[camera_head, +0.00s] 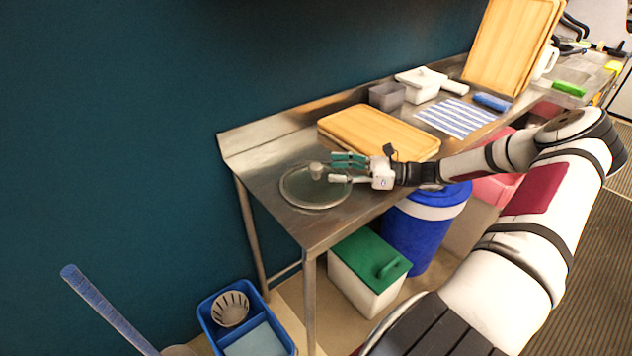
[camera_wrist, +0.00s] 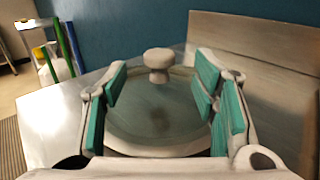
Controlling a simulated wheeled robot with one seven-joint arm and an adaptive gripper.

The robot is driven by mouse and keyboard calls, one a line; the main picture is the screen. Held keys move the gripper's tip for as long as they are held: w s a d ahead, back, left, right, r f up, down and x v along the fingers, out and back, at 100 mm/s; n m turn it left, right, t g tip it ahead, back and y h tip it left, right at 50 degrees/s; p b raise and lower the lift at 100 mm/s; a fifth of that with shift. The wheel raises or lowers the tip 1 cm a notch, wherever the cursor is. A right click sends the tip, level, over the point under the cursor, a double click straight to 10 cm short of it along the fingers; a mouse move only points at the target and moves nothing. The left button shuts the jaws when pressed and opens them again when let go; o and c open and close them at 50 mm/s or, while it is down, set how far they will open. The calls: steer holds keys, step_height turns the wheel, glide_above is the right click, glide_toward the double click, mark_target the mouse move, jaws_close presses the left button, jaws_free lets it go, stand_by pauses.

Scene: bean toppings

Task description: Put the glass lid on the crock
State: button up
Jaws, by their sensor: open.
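The glass lid (camera_head: 300,197) lies flat on the left end of the steel table. It is a clear disc with a pale rim and a grey knob (camera_head: 316,170) on top. My gripper (camera_head: 337,168) is open and low over the lid's right side, its fingers pointing toward the knob. In the wrist view, the lid (camera_wrist: 150,125) and knob (camera_wrist: 158,57) show ahead of and between the open green-padded fingers of my gripper (camera_wrist: 160,82). Nothing is held. I cannot pick out a crock for certain in either view.
A wooden board (camera_head: 375,131) lies behind my gripper on the steel table (camera_head: 262,158). A grey container (camera_head: 387,96), a white dish (camera_head: 421,84) and a striped cloth (camera_head: 455,118) are farther along. A blue bin (camera_head: 425,230) and green-lidded box (camera_head: 368,262) stand below.

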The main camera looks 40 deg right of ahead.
mark_target(316, 165)
steer(key=shift+x, duration=3.1)
steer(key=shift+r, duration=0.1)
jaws_close()
